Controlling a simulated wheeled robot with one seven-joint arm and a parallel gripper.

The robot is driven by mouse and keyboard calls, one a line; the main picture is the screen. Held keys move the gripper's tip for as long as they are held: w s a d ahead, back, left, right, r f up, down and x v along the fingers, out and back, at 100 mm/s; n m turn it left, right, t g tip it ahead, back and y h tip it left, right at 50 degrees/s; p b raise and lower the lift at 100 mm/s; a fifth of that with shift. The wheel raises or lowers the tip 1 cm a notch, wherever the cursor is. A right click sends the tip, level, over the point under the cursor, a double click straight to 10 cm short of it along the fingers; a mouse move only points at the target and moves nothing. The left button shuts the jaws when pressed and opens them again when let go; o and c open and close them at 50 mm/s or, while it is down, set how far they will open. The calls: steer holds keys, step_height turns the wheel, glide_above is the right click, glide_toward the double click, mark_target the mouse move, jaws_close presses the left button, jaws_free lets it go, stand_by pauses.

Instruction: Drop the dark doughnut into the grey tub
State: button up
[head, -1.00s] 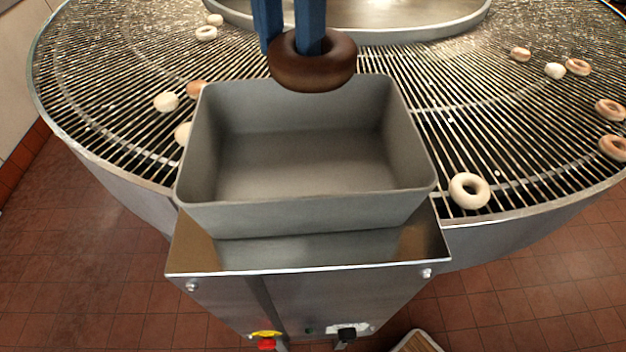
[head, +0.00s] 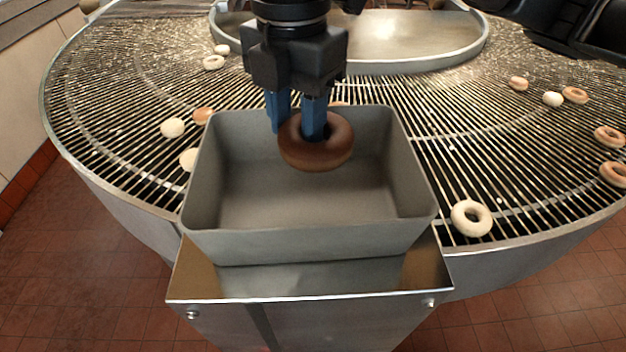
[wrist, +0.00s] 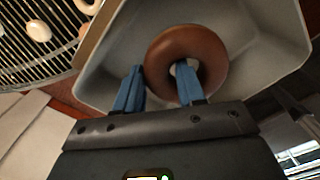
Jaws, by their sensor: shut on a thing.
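The dark doughnut (head: 330,155) is a brown ring held by my gripper (head: 294,130), which has blue fingers. One finger passes through its hole and the other is outside its left side. The grey tub (head: 310,245) is an open, empty rectangular bin, and the doughnut hangs over its back half; I cannot tell how far below the rim it is. In the wrist view the doughnut (wrist: 160,50) sits at my gripper's (wrist: 160,90) fingertips, with the grey tub (wrist: 265,65) behind it.
The tub rests on a metal stand (head: 300,285) at the front of a round wire rack (head: 110,110). Pale doughnuts lie on the rack, one (head: 471,218) just right of the tub. A metal basin (head: 390,45) is behind. A tiled floor surrounds the rack.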

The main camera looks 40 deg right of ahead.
steer(key=o, duration=1.1)
steer(key=shift+o, duration=0.2)
steer(key=shift+r, duration=0.1)
steer(key=shift+r, duration=3.8)
